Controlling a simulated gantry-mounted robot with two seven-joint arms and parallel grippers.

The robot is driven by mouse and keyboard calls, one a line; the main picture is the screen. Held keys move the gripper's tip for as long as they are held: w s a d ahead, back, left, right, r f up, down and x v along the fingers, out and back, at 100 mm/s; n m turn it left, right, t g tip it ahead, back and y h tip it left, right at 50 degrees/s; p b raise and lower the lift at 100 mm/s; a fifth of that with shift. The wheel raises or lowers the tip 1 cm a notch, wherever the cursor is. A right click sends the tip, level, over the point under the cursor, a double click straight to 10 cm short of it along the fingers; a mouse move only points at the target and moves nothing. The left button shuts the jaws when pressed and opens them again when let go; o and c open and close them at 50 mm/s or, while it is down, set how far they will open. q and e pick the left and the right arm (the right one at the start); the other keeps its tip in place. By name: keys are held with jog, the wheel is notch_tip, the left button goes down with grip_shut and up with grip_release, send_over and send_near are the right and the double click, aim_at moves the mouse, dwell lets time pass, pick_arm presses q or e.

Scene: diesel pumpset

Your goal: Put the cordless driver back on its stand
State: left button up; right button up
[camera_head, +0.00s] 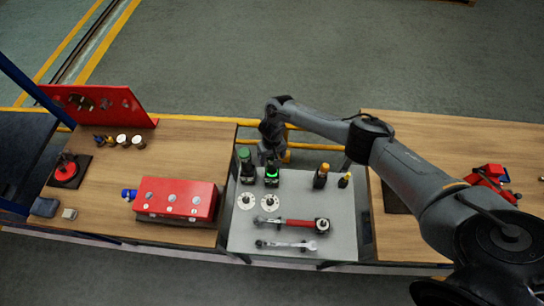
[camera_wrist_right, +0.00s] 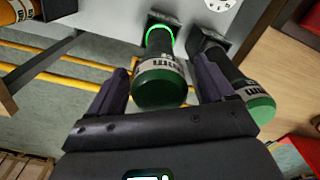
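A dark cordless driver with a green end (camera_wrist_right: 162,82) stands upright at a stand with a glowing green ring (camera_wrist_right: 158,36) in the right wrist view. The green glow also shows on the grey table in the head view (camera_head: 271,175). My right gripper (camera_wrist_right: 160,75) has its fingers either side of the driver, with small gaps visible at both sides. In the head view my right gripper (camera_head: 269,153) is directly above the driver and partly hides it. A second green-ended tool (camera_wrist_right: 245,90) stands close beside it. My left gripper is not in view.
An orange-topped tool (camera_head: 321,176) and a smaller yellow one (camera_head: 344,181) stand to the right on the grey table (camera_head: 290,212). A red-handled wrench (camera_head: 295,223) and a spanner (camera_head: 285,245) lie in front. A red box (camera_head: 176,198) sits on the left bench.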

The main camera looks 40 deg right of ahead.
jog(key=shift+r, duration=0.3)
notch_tip(320, 180, up, 9)
jog(key=shift+p, duration=0.7)
jog(key=shift+r, duration=0.6)
